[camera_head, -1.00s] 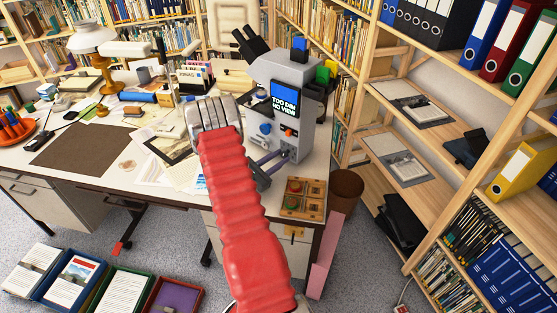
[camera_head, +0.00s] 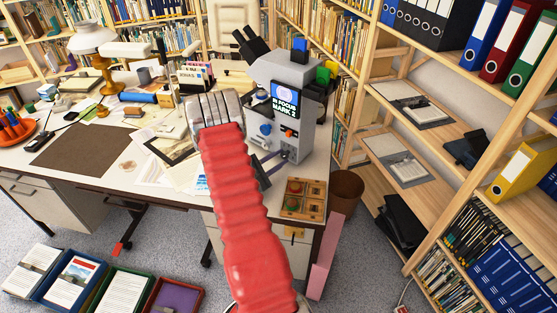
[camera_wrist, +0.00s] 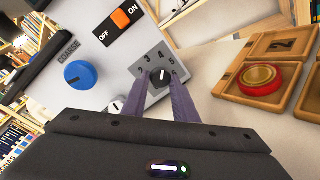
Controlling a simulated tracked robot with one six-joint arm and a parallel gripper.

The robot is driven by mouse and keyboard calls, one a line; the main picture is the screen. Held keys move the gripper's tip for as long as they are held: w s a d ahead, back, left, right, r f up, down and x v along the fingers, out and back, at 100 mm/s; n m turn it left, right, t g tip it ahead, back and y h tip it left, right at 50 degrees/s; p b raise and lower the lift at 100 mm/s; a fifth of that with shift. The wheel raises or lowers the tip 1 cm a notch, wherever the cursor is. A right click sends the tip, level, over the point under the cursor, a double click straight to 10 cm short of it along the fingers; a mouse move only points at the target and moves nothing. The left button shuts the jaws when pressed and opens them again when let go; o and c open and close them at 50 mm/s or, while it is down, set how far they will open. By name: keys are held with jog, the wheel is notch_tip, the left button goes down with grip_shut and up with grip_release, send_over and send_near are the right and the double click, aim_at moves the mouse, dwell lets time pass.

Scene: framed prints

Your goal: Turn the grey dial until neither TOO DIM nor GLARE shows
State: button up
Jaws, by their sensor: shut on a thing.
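The grey microscope (camera_head: 302,140) stands at the right end of the desk. Its screen (camera_head: 288,103) reads IN FOCUS MARK 2; neither TOO DIM nor GLARE shows. The dark grey dial (camera_wrist: 160,76) sits on a light numbered plate in the wrist view, with its pale pointer mark directed roughly upward among the numbers. My gripper (camera_wrist: 165,88) has its two purple fingers closed on opposite sides of the dial. In the head view my gripper (camera_head: 279,158) reaches the low front of the microscope, and the dial is too small to make out there.
A blue COARSE knob (camera_wrist: 80,74) and an orange OFF/ON switch (camera_wrist: 122,18) are near the dial. Papers and a brown mat (camera_head: 82,150) cover the desk's left.

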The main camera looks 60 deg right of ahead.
jog(key=shift+s+a+f, duration=0.1)
jog(key=o, duration=1)
jog(key=v, duration=1.3)
jog(key=shift+a, duration=0.35)
